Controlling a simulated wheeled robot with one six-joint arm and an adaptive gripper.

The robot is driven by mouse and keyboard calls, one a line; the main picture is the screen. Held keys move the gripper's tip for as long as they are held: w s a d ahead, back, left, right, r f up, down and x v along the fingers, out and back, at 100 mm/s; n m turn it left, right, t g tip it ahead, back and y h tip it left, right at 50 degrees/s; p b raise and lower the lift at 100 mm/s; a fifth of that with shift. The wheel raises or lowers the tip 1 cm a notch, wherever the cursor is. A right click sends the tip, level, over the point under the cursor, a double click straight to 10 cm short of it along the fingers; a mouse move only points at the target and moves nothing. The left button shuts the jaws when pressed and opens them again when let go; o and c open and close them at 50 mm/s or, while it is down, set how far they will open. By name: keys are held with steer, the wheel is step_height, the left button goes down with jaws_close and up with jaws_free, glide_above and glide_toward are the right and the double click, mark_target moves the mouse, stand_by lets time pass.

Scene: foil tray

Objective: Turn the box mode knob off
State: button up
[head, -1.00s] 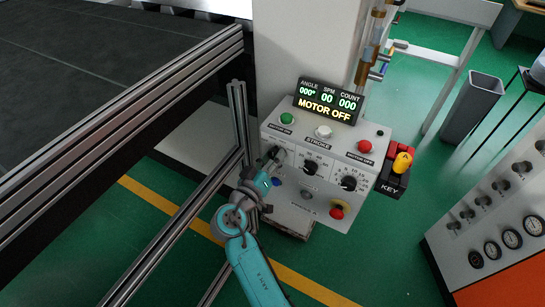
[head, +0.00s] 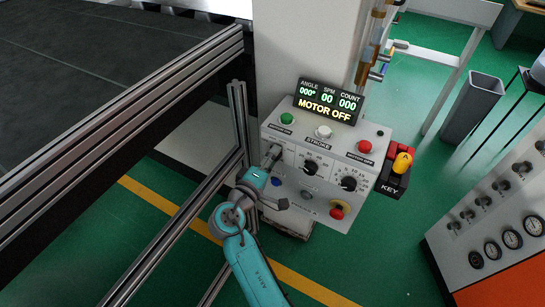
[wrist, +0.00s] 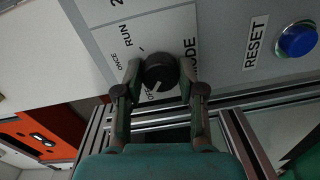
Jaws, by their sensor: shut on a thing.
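The control box (head: 325,200) is grey with a sloped panel, and its display (head: 328,103) reads MOTOR OFF. The mode knob (wrist: 161,68) is round and black, beside the word MODE in the wrist view. Its white pointer mark is toward the OFF label, with ONCE and RUN also printed around it. My gripper (wrist: 160,86) has one finger on each side of the knob and is shut on it. In the head view my gripper (head: 272,157) is at the panel's left side and hides most of the knob.
A blue RESET button (wrist: 297,40) is right of the knob in the wrist view. A metal frame post (head: 239,120) stands close left of the box.

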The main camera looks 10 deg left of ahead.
steer(key=shift+n, duration=0.9)
steer(key=o, duration=1.1)
steer(key=shift+o, duration=0.2)
steer(key=v, duration=1.2)
steer(key=shift+f, duration=0.15)
